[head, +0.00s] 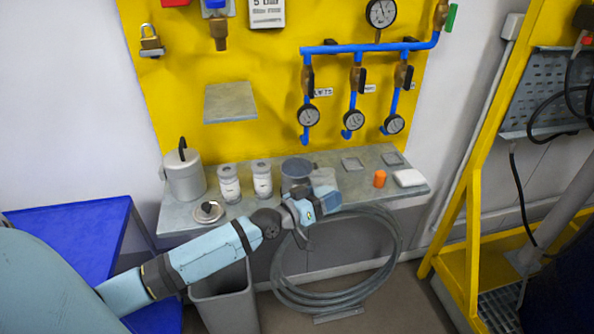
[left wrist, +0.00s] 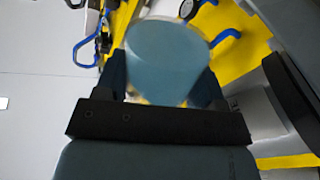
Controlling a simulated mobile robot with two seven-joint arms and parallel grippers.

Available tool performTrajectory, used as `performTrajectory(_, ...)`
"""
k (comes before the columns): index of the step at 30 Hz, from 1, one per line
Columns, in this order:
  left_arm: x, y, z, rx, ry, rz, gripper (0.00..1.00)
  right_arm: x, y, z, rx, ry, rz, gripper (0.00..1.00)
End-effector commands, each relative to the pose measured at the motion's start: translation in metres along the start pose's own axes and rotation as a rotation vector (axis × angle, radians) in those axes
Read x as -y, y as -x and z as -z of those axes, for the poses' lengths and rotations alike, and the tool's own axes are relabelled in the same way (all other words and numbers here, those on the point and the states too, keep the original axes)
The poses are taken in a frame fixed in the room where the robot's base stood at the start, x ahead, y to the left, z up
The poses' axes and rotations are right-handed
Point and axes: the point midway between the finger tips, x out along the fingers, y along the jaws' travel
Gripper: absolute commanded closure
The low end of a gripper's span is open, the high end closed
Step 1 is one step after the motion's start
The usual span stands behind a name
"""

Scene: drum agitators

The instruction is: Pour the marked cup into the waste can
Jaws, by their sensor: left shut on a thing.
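My left gripper (head: 324,193) reaches over the front of the grey bench. It is shut on a blue-grey cup (left wrist: 166,58), which fills the space between the fingers in the left wrist view. No mark on this cup can be made out. In the head view a dark blue-grey round cup (head: 297,170) shows just behind and left of the gripper, and a paler grey shape (head: 322,174) shows at its fingertips. I cannot tell for sure which is the held one. A grey open bin (head: 225,300), possibly the waste can, stands on the floor below the bench, partly behind my left arm.
On the bench (head: 345,192) stand a grey lidded canister (head: 184,178), two labelled jars (head: 229,185) (head: 262,180), a round metal lid (head: 208,211), an orange cylinder (head: 380,178) and a white block (head: 408,178). A coiled hose (head: 395,250) hangs below. A yellow frame (head: 478,180) stands right.

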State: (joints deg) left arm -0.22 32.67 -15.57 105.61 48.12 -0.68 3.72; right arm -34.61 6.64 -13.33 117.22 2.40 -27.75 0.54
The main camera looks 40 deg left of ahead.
Motion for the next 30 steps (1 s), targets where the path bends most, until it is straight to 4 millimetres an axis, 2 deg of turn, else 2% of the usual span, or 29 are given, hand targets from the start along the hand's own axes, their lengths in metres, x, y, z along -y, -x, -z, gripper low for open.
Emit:
performTrajectory(1,-0.005,-0.001,0.019,-0.010,0.022,-0.001,0.63,0.001,0.007,0.012,-0.004,0.001,-0.001,0.00)
performTrajectory(8,-0.013,-0.003,0.059,-0.032,0.137,-0.001,0.63,0.002,0.018,0.033,-0.036,0.025,-0.006,0.00)
performTrajectory(11,-0.010,-0.002,0.060,-0.041,0.185,0.000,0.63,0.000,0.016,0.024,-0.036,0.036,-0.005,0.00)
performTrajectory(17,-0.010,-0.002,0.080,-0.062,0.282,-0.001,0.63,-0.002,0.020,0.016,-0.013,0.046,-0.005,0.00)
performTrajectory(20,-0.007,-0.001,0.072,-0.071,0.332,-0.001,0.63,-0.002,0.015,0.007,-0.010,0.043,-0.005,0.00)
performTrajectory(30,-0.007,-0.001,0.074,-0.084,0.388,-0.001,0.63,-0.001,0.015,0.017,-0.020,0.033,-0.004,0.00)
